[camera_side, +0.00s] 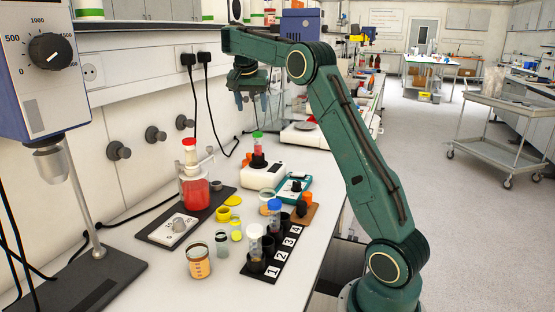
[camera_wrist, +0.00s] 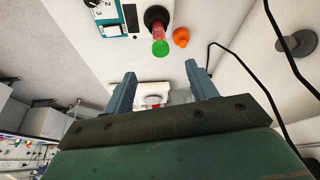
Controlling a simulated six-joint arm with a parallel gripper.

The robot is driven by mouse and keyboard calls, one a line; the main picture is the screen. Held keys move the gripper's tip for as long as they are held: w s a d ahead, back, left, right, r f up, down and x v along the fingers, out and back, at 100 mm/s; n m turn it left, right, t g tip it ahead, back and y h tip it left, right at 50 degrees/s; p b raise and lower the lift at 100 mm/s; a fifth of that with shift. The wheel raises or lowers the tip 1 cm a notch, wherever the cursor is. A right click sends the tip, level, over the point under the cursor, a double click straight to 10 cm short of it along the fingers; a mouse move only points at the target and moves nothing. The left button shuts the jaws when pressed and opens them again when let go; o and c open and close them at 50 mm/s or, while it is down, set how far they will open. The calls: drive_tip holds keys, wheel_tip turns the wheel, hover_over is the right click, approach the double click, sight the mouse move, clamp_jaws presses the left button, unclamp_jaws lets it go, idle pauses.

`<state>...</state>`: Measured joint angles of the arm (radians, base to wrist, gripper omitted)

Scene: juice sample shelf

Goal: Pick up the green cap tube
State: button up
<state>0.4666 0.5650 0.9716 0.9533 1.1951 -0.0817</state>
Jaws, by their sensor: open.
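The green cap tube (camera_side: 257,146) holds red liquid and stands upright in a small black holder near the white device in the middle of the bench. In the wrist view the green cap tube (camera_wrist: 160,46) shows at the top middle, beyond my fingertips. My gripper (camera_side: 254,99) is raised above the bench, behind and above the tube in the side view. In the wrist view my gripper (camera_wrist: 159,72) is open, with nothing between its fingers. The tube is apart from it.
An orange piece (camera_wrist: 181,37) lies beside the tube. A teal device (camera_side: 292,190) and a numbered black rack (camera_side: 268,262) with tubes stand nearer the front. A stirrer with a red flask (camera_side: 195,192) stands left. Black cables hang along the wall.

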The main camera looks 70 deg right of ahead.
sight(257, 133)
drive_tip(key=shift+d+f, duration=0.3)
drive_tip(key=shift+d, duration=0.15)
drive_tip(key=shift+x, duration=4.3)
drive_tip(key=shift+f, duration=0.1)
drive_tip(key=shift+x, duration=2.5)
drive_tip(key=shift+d, duration=0.1)
drive_tip(key=c, duration=1.1)
